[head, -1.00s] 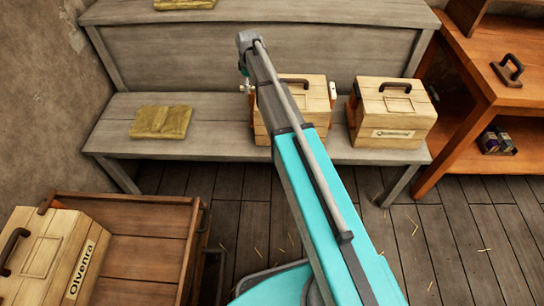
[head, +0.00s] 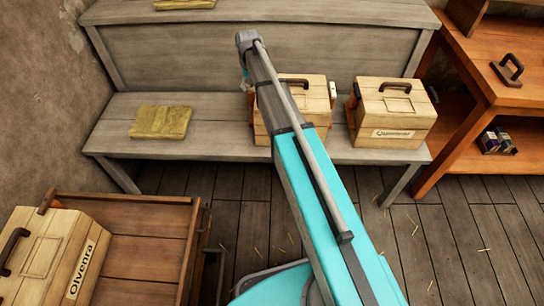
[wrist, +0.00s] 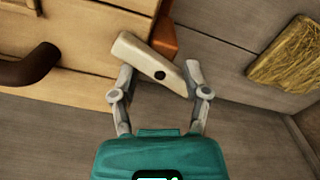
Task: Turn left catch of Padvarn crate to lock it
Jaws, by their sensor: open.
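A pale wooden crate (head: 312,97) stands on the grey bench, partly behind my arm; no name on it can be read, so I cannot confirm it is the Padvarn crate. In the wrist view a cream catch (wrist: 137,54) with a dark pivot dot lies slanted at the crate's side, over an orange-brown block (wrist: 164,40). My gripper (wrist: 159,70) is open, with its two fingers on either side of the catch's lower end. I cannot tell whether either finger touches it. The crate's dark handle (wrist: 30,66) shows at the left. In the head view my arm hides most of the gripper.
A second crate (head: 372,113) stands to the right on the bench (head: 215,110). A straw-coloured block (head: 160,121) lies to the left on the bench. The Olvenra crate (head: 45,255) sits in a wooden cart (head: 140,240). An orange shelf (head: 500,80) stands at the right.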

